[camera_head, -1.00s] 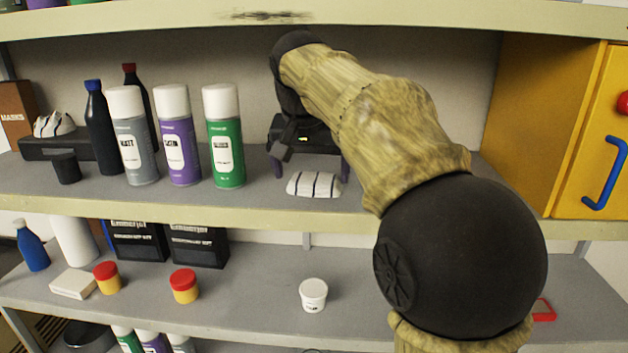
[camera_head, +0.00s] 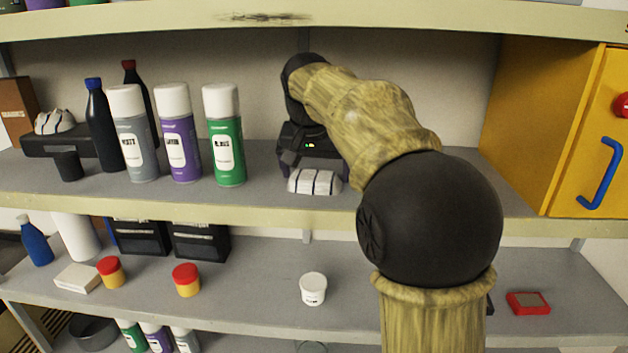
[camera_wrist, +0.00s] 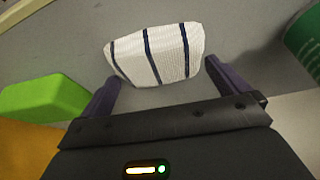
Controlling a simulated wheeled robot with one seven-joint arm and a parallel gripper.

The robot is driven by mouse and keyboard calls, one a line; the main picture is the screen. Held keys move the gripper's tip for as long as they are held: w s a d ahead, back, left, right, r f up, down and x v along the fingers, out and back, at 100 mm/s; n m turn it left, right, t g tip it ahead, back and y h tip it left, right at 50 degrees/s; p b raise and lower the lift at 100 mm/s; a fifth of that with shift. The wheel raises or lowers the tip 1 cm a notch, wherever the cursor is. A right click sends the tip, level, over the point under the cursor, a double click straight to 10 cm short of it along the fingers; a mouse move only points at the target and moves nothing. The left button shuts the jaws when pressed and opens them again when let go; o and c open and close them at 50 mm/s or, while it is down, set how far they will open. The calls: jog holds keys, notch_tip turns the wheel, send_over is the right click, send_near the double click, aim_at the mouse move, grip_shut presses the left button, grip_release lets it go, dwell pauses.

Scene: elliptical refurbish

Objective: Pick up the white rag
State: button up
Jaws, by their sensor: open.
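The white rag (camera_head: 314,182) is a folded white cloth with dark blue stripes, lying on the middle shelf near its front edge. It also shows in the wrist view (camera_wrist: 155,55), at the top centre. My gripper (camera_head: 317,168) is low over the shelf, right behind the rag. In the wrist view my gripper (camera_wrist: 161,76) has its two purple fingers apart, with the rag's near edge at or between the tips. The rag is not clamped. I cannot tell whether a finger touches it.
A green spray can (camera_head: 226,135) stands left of the gripper, with a purple can (camera_head: 179,134) and a grey can (camera_head: 133,134) beyond. Another striped cloth (camera_head: 54,121) lies on a black box at far left. A green block (camera_wrist: 45,98) is near one finger. A yellow cabinet (camera_head: 545,110) stands right.

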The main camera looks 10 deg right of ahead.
jog(key=c, duration=0.6)
jog(key=shift+s, duration=0.1)
jog(key=shift+r, duration=0.1)
jog(key=shift+r, duration=0.6)
jog(key=s+a+b, duration=0.2)
jog(key=s, duration=0.3)
jog(key=s+a+b, duration=0.2)
jog(key=s+b, duration=0.1)
jog(key=s, duration=0.3)
jog(key=s+a+b, duration=0.2)
jog(key=s+a, duration=0.1)
jog(key=s, duration=0.2)
jog(key=shift+s+r+b, duration=0.1)
jog(key=shift+s+b, duration=0.15)
jog(key=shift+b, duration=0.05)
